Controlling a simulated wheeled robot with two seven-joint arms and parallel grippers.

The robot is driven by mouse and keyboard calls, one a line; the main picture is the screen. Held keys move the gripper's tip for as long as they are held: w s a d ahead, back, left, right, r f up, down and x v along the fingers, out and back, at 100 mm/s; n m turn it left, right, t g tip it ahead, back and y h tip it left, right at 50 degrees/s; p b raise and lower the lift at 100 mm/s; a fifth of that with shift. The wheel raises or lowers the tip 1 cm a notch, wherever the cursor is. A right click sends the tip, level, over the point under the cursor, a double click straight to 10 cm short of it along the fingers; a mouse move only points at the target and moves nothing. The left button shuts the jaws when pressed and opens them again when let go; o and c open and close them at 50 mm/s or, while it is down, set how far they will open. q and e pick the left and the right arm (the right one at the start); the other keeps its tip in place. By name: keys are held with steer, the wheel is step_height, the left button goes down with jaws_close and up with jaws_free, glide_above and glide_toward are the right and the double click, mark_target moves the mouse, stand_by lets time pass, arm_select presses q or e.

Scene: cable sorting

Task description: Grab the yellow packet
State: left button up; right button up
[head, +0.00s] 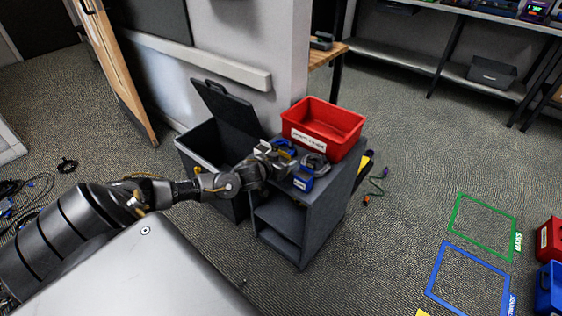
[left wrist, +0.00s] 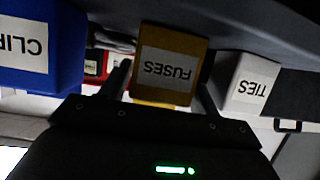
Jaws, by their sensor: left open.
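The yellow packet (left wrist: 170,65), labelled FUSES, shows upside down in the middle of the left wrist view. My left gripper (head: 272,158) is over the top of the dark cart in the head view. Its fingers are open, one on each side of the yellow packet in the left wrist view. I cannot tell whether they touch it. In the head view I cannot make out the packet clearly behind the gripper. My right gripper is not in view.
A blue packet (left wrist: 38,50) and a white packet (left wrist: 250,82), labelled TIES, flank the yellow one closely. A red bin (head: 322,127) stands on the cart (head: 320,205). An open dark bin (head: 208,140) is to its left. Cables lie on the floor.

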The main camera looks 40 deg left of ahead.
arm_select(q)
steer(key=shift+w, duration=0.1)
steer(key=shift+c, duration=0.4)
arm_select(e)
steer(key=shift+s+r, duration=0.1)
arm_select(q)
steer(key=c, duration=0.6)
steer(key=shift+c, duration=0.2)
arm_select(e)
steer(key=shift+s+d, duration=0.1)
